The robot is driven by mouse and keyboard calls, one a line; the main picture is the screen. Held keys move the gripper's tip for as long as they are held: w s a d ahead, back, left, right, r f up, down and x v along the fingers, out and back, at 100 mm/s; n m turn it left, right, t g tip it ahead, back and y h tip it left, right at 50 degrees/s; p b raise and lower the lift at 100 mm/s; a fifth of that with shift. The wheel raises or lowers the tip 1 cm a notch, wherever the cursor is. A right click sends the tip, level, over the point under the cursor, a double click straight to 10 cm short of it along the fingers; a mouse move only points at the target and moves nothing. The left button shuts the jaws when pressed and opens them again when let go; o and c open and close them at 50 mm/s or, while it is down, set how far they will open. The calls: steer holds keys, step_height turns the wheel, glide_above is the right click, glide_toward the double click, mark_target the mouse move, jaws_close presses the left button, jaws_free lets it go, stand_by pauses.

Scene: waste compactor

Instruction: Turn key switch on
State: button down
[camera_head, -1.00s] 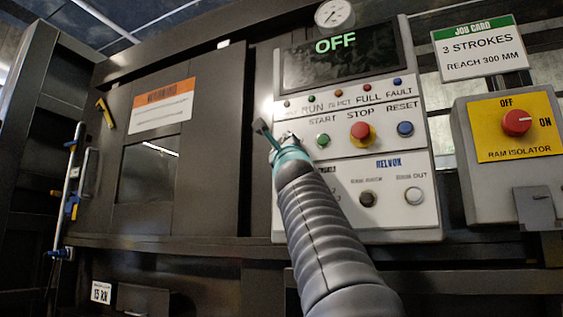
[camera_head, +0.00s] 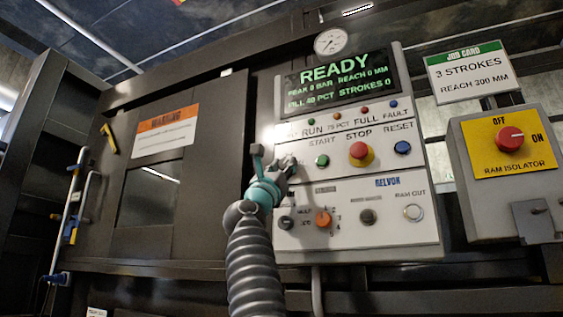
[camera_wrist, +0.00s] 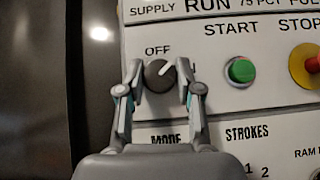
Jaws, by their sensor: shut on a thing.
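The key switch (camera_wrist: 160,75) is a round dark grey knob with a white pointer line, marked OFF at its upper left, on the control panel (camera_head: 437,235). In the wrist view its pointer tilts to the upper right, away from OFF. My gripper (camera_wrist: 162,80) is shut on the knob, one finger on each side. In the head view my gripper (camera_head: 285,170) is at the panel's left edge and hides the knob. The display (camera_head: 345,80) on the panel reads READY in green, with reach 0 mm and strokes 0.
Right of the knob are a green START button (camera_head: 321,160), a red STOP button (camera_head: 359,151) and a blue RESET button (camera_head: 403,147). Below are a mode knob (camera_head: 286,222) and an orange strokes knob (camera_head: 323,218). A yellow ram isolator (camera_head: 509,135) stands at right.

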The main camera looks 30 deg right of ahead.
steer(key=shift+w+m+g+h+p, duration=0.15)
steer(key=shift+m+g+h+p, duration=0.9)
steer(key=shift+m+g, duration=1.4)
steer(key=shift+m+h, duration=0.25)
steer(key=shift+m, duration=0.3)
steer(key=c, duration=0.8)
jaws_free()
steer(key=shift+o, duration=0.2)
